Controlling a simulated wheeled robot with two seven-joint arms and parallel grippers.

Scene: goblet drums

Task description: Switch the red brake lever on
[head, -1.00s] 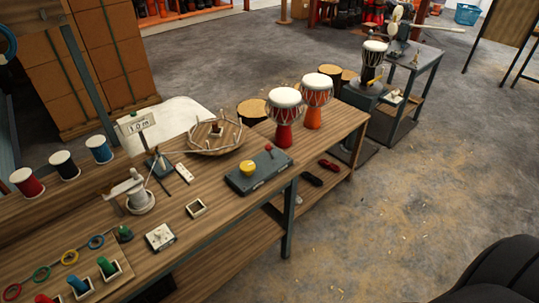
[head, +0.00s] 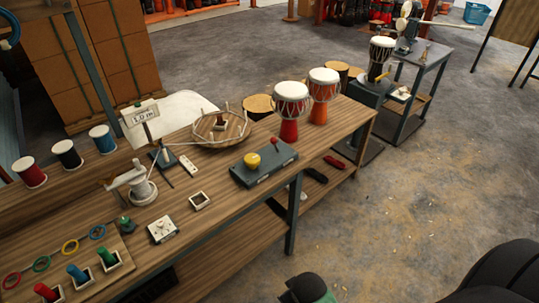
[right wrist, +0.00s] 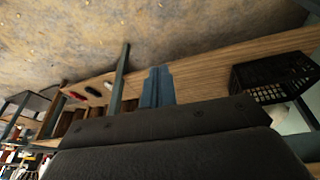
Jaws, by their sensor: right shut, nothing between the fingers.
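A grey control box (head: 262,168) sits on the wooden bench near its front edge. A yellow knob (head: 252,160) stands on it, and a small lever with a red end (head: 289,149) is beside the knob at the box's right. The lever's exact position is too small to tell. My right gripper (right wrist: 158,72) is shut and empty in the right wrist view, in front of a wooden bench edge and apart from the control box. In the head view, the right fingers are not visible. My left gripper is not in view.
Red-and-white goblet drums (head: 291,103) stand right of the box, and a round wooden frame (head: 221,128) is behind it. Red and black items lie on the lower shelf. The right wrist view shows a black crate (right wrist: 270,78). Floor in front of the bench is open.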

